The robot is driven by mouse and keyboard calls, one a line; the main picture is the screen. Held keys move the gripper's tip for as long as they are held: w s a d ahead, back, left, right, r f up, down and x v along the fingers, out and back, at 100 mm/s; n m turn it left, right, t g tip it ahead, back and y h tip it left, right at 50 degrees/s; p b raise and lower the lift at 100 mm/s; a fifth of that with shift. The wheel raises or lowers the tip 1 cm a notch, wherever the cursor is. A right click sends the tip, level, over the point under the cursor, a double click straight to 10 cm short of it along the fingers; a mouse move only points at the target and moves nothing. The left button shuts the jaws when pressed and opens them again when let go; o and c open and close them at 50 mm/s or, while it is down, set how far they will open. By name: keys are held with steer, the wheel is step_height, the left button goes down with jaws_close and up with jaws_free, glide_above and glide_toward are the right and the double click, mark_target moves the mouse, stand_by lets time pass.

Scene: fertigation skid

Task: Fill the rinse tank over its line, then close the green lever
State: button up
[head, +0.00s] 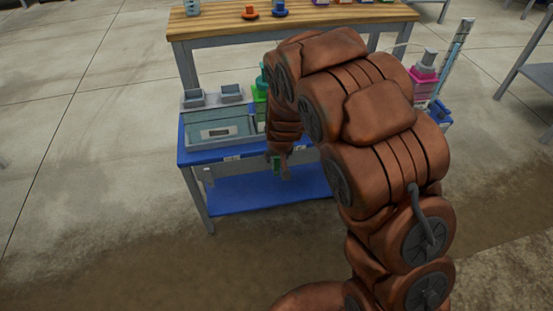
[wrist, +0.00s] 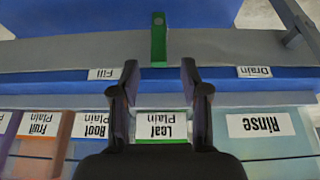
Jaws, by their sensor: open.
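The rinse tank (head: 216,132) is a clear pale box at the left of the blue skid; its level and line are too small to read. In the wrist view, which is upside down, the tank (wrist: 285,147) bears a "Rinse" label. The green lever (wrist: 158,42) stands out upright in the wrist view, between the Fill label (wrist: 102,74) and the Drain label (wrist: 254,71). My gripper (wrist: 159,68) is open, its two fingertips on either side of the lever's near end, with gaps. In the head view my gripper (head: 279,160) is small at the skid's front edge.
The skid's blue lower shelf (head: 265,193) looks empty. A "Leaf Plain" container (wrist: 162,126) sits beside the tank, with Root and Fruit ones further left. Pink bottles (head: 422,88) stand at the right. A wooden bench (head: 225,25) is behind. Floor at left is clear.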

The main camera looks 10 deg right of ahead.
steer(key=shift+v, duration=1.55)
steer(key=s+d+r+g, duration=0.3)
steer(key=s+r, duration=0.2)
steer(key=s, duration=0.8)
steer(key=s+d+r+m+g, duration=0.1)
steer(key=s+d+r+g, duration=0.3)
steer(key=s, duration=0.8)
steer(key=s+d+r+g, duration=0.15)
steer(key=s+r, duration=0.45)
steer(key=s, duration=0.7)
step_height(320, 180, up, 26)
steer(key=t+p, duration=0.2)
steer(key=p, duration=2.3)
steer(key=shift+s+d, duration=0.3)
steer(key=shift+d, duration=0.15)
steer(key=shift+f, duration=0.1)
steer(key=shift+c, duration=0.4)
